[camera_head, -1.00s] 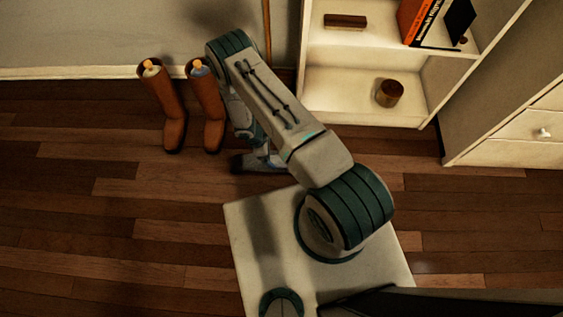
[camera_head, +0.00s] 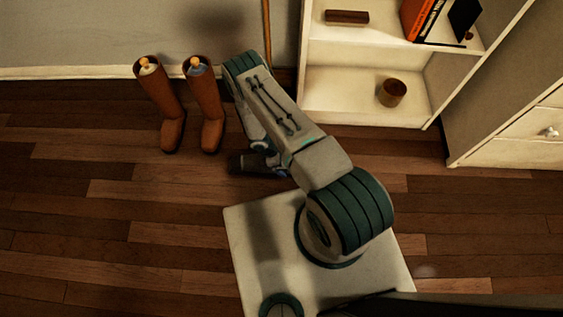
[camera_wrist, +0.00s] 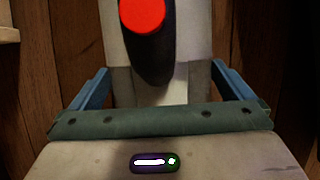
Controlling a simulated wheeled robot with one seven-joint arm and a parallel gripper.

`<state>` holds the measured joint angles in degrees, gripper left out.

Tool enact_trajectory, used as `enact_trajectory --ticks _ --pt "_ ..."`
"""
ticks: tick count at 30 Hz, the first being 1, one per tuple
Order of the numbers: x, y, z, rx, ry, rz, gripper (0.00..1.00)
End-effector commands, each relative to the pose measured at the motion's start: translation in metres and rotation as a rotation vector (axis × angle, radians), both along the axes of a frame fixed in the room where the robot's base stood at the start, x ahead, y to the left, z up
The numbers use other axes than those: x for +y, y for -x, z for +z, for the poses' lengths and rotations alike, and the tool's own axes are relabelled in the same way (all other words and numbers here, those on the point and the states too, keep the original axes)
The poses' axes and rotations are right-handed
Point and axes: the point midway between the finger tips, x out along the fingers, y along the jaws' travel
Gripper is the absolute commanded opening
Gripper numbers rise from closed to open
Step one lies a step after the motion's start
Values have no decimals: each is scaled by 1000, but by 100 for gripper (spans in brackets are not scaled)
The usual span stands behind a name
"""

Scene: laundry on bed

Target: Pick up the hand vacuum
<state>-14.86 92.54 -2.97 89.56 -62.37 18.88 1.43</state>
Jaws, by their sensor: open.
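A dark, elongated part with a bright red round face (camera_wrist: 142,15) shows at the top of the wrist view, over a pale grey-white surface; it appears to be the hand vacuum. In the head view a dark rounded shape, apparently the hand vacuum (camera_head: 240,163), lies on the floor left of my gripper. My gripper (camera_wrist: 160,68) is open, its two blue fingers wide apart. The dark part reaches down between them, with clear space on both sides. In the head view my gripper (camera_head: 263,158) is low by the floor, partly hidden under my arm.
Two brown boots (camera_head: 190,105) stand left of my arm near the wall. A white shelf (camera_head: 362,108) with a brown cup (camera_head: 391,92) and books (camera_head: 430,20) stands behind right. A white drawer cabinet (camera_head: 520,150) is at the right. The wooden floor (camera_head: 80,220) at left is clear.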

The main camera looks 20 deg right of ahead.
Motion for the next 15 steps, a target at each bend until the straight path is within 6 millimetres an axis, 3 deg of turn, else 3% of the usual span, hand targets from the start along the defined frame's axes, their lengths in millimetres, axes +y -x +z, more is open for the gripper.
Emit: enact_trajectory --ticks 1,6,9,15 --pt "0 0 0 0 0 0 100" --pt "0 0 0 0 0 0 53" --pt "0 -1 1 -1 1 0 31" --pt "0 -1 2 -1 1 0 31"
